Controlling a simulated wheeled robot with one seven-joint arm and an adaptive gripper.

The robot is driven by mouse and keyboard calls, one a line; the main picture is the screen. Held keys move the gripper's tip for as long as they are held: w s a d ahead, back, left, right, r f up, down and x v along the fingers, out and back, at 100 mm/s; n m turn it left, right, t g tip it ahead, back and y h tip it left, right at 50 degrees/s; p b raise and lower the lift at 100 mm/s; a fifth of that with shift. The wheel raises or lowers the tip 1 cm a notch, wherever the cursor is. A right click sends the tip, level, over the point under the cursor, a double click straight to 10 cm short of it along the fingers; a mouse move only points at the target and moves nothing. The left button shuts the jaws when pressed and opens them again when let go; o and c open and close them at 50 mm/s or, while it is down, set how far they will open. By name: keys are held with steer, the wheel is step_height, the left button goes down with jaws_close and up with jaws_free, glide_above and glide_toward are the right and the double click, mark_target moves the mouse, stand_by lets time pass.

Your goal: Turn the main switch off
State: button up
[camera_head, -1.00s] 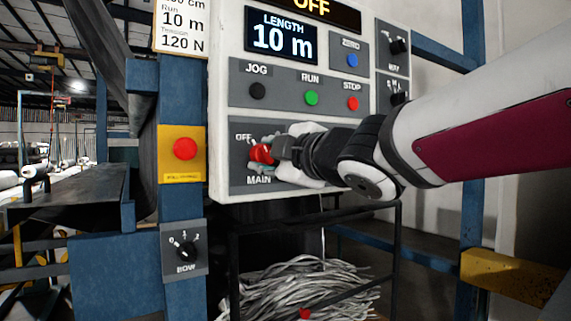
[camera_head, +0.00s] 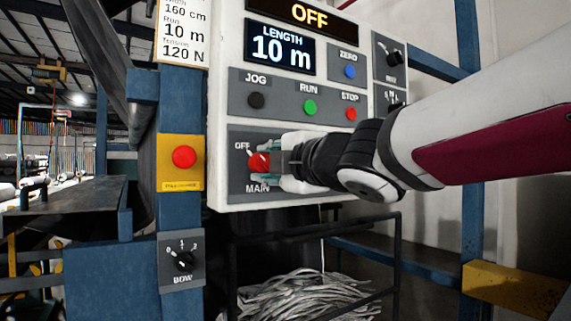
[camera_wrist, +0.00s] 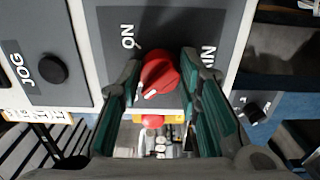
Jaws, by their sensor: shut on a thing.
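The main switch is a red knob (camera_head: 259,162) on a grey plate at the lower left of the white control panel. A white mark on it points up and left toward the OFF label in the head view. My gripper (camera_head: 272,161) reaches in from the right and is shut on the knob. In the wrist view, the knob (camera_wrist: 158,76) sits between the two fingers, its white mark pointing away from the ON label. The OFF label is out of sight there. The top display (camera_head: 302,17) reads OFF.
Jog, run and stop buttons (camera_head: 310,107) sit just above my gripper. A red button on a yellow plate (camera_head: 181,163) and a bow dial (camera_head: 184,262) are on the blue post to the left. A black frame with a heap of grey strips (camera_head: 305,296) stands below.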

steer(key=o, duration=1.2)
steer(key=shift+c, duration=0.2)
steer(key=v, duration=1.2)
steer(key=shift+w, duration=0.1)
